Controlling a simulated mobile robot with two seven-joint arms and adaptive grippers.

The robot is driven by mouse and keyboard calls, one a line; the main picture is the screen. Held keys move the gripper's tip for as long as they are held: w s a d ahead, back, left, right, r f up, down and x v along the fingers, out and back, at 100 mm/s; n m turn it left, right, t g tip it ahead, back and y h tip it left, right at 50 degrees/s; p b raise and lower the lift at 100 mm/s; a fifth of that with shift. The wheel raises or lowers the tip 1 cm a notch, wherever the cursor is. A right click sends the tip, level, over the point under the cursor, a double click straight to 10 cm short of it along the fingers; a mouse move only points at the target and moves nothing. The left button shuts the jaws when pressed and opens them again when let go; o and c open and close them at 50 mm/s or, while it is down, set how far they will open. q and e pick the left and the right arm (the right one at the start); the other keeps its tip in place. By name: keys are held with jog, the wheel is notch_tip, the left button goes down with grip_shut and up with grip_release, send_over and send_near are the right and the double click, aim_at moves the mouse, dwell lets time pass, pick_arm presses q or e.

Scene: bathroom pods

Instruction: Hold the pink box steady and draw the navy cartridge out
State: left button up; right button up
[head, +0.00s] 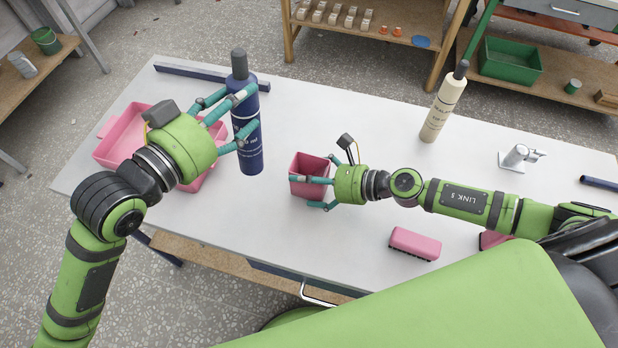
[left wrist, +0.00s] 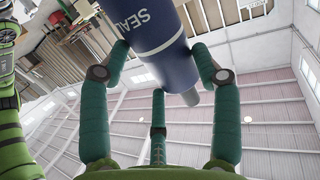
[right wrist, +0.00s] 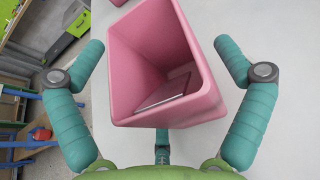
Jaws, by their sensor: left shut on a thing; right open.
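The navy cartridge (head: 248,150), with a dark grey cap, is held roughly upright by my left gripper (head: 243,116). In the left wrist view the fingers close around the cartridge (left wrist: 158,45), which bears white lettering. It is left of the pink box and clear of it; I cannot tell its height above the table. The pink box (head: 301,163) is open-topped and stands on the white table. My right gripper (head: 316,184) is open around the box. In the right wrist view the box (right wrist: 195,65) sits between the spread fingers and holds no cartridge; a flat panel shows inside.
A pink tray (head: 112,153) lies at the table's left, partly behind my left gripper. A cream cartridge (head: 440,108) stands at the back, with a chrome tap (head: 518,156) to its right. The table's middle back is clear.

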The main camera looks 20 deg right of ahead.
aim_at(243, 72)
pick_arm(q)
jog(key=shift+r, duration=0.1)
pick_arm(e)
jog(key=shift+s+d, duration=0.1)
pick_arm(q)
jog(key=shift+r, duration=0.25)
notch_tip(243, 72, up, 5)
jog(key=p, duration=0.5)
jog(key=shift+f+p, duration=0.2)
jog(key=shift+p, duration=0.1)
pick_arm(e)
jog(key=s+d+r, duration=0.6)
jog(key=d+r, duration=0.2)
jog(key=r, duration=0.2)
jog(key=shift+s+d, duration=0.15)
jog(key=shift+d, duration=0.2)
pick_arm(q)
jog(key=shift+f, duration=0.1)
pick_arm(e)
jog(key=shift+a, duration=0.1)
